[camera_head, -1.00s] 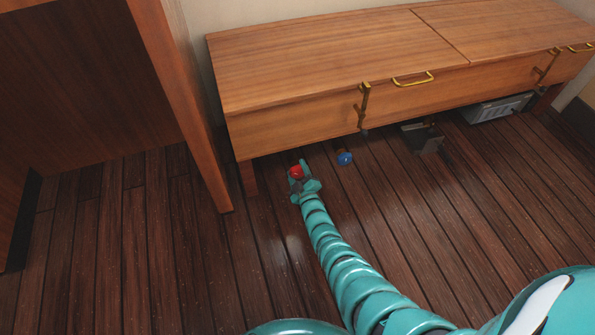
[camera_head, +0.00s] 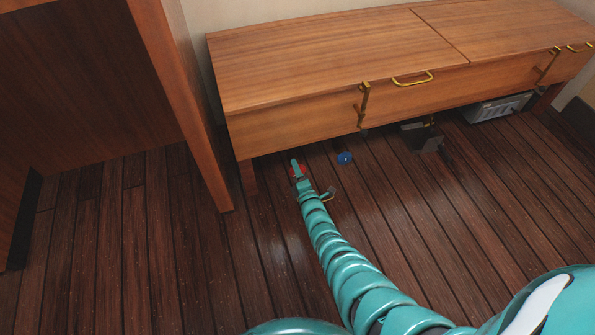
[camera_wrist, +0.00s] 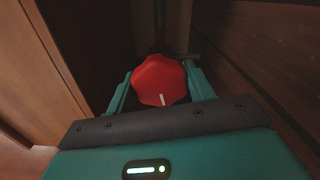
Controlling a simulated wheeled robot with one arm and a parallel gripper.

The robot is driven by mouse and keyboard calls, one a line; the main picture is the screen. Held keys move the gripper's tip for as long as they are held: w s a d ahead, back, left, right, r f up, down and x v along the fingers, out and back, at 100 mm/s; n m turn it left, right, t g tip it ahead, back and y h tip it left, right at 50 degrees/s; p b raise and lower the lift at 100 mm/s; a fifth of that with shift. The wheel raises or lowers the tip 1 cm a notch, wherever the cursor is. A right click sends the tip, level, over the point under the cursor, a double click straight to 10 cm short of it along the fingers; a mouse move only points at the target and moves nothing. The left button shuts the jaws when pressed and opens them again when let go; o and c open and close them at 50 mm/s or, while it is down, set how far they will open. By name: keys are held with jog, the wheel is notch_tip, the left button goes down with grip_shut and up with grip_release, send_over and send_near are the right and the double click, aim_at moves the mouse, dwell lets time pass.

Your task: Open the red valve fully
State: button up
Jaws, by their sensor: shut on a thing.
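The red valve (camera_wrist: 160,82) is a lobed knob with a white mark, which points down toward the gripper's palm in the wrist view. In the head view only a bit of the red valve (camera_head: 298,171) shows, under the front edge of the bench near its left leg. My gripper (camera_head: 297,173) is at the valve, with one teal finger on each side of it. In the wrist view the gripper (camera_wrist: 160,90) is shut on the valve. The valve's base and stem are hidden.
A blue valve (camera_head: 345,158) sits close to the right of the red one. The wooden bench (camera_head: 310,70) hangs low over both. Its left leg (camera_head: 248,178) and a wooden panel edge (camera_head: 195,130) stand to the left. Grey boxes (camera_head: 425,138) lie farther right. The floor in front is clear.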

jog(key=n, duration=0.3)
jog(key=shift+f+n, duration=0.1)
jog(key=shift+n, duration=0.3)
jog(key=n, duration=0.3)
jog(key=shift+n, duration=0.3)
jog(key=n, duration=0.2)
jog(key=shift+n, duration=0.3)
jog(key=n+b, duration=0.1)
jog(key=n, duration=0.4)
jog(key=shift+n+b, duration=0.3)
jog(key=shift+n, duration=0.1)
jog(key=o, duration=1)
jog(key=shift+c, duration=0.2)
jog(key=shift+s, duration=0.1)
